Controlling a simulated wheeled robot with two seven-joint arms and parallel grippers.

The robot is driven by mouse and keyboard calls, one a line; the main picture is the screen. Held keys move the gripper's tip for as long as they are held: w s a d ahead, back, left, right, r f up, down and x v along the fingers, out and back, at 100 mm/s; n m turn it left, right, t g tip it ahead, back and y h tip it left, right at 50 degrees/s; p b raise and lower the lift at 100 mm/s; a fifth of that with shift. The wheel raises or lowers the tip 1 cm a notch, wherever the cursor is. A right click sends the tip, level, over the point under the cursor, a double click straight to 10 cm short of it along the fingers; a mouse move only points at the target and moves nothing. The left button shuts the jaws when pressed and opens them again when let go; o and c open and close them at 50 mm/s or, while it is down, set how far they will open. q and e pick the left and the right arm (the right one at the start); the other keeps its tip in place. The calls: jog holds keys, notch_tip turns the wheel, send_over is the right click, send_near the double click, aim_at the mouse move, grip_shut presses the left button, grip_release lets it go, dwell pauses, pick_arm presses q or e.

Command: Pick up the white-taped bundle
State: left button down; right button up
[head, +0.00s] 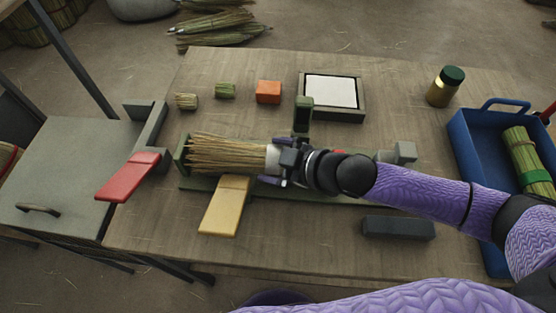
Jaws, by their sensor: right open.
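The white-taped bundle (225,153) is a sheaf of straw lying along a green cradle (183,148) on the table. Its loose straw ends point left, and a white band (272,157) shows at its right end. My right gripper (276,163) is open at the white band, with a finger visible on the near side of it. I cannot tell whether the fingers touch the band. My gripper and wrist hide what lies right of the band. My left gripper is not in view.
A green post (303,112) stands just behind my gripper. A blue tray (471,155) at right holds a green-banded bundle (525,160). A dark block (398,228) lies in front.

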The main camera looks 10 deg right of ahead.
jog(key=shift+x, duration=0.8)
jog(key=c, duration=1)
